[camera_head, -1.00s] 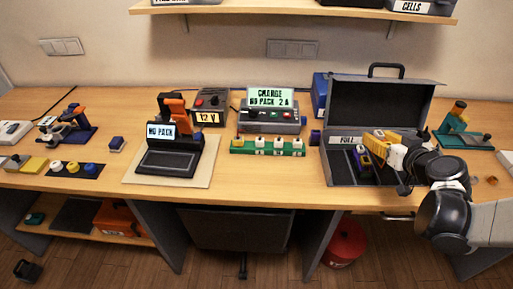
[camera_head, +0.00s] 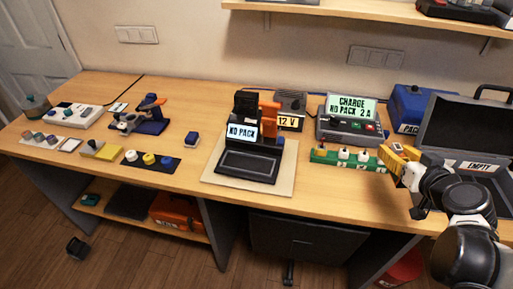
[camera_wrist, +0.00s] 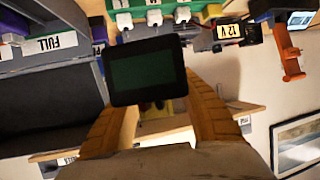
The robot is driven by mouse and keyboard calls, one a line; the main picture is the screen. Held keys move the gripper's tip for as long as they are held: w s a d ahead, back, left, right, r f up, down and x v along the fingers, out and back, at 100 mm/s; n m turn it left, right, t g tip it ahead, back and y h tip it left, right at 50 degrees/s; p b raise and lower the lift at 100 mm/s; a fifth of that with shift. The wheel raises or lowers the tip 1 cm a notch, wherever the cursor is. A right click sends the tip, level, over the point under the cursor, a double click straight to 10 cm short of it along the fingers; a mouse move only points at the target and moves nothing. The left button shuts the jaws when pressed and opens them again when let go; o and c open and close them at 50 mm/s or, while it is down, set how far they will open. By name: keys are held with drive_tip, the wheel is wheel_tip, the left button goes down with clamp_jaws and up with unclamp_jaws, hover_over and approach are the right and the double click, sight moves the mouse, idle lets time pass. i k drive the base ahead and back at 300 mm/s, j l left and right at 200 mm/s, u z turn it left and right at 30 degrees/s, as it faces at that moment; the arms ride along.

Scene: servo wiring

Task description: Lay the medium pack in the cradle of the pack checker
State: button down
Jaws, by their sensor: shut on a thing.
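The pack checker (camera_head: 243,132) stands on a pale mat, with its screen reading NO PACK. Its dark cradle (camera_head: 248,164) lies in front of the screen and is empty. My gripper (camera_head: 392,158) is to the right of the checker, near the right end of a green strip. In the wrist view, its yellow fingers are shut on a black pack (camera_wrist: 147,70) with a dark green face, held above the bench. The pack's size mark does not show, and the head view does not clearly show it.
An open grey case (camera_head: 465,122) with an EMPTY label stands at the right, partly behind my arm. An orange-handled part (camera_head: 270,118) rises at the checker's right.

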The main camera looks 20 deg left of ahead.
sight(250, 165)
drive_tip(key=j, duration=0.55)
drive_tip(key=j+z, duration=0.15)
drive_tip(key=j, duration=0.4)
drive_tip(key=k+j, duration=0.1)
drive_tip(key=j, duration=0.45)
drive_tip(key=j+z, duration=0.15)
drive_tip(key=j, duration=0.4)
drive_tip(key=k+j, duration=0.15)
drive_tip(key=j, duration=0.4)
drive_tip(key=j+z, duration=0.15)
drive_tip(key=j, duration=0.4)
drive_tip(key=k+j, duration=0.15)
drive_tip(key=j, duration=0.4)
drive_tip(key=k+j+z, duration=0.1)
drive_tip(key=j, duration=0.4)
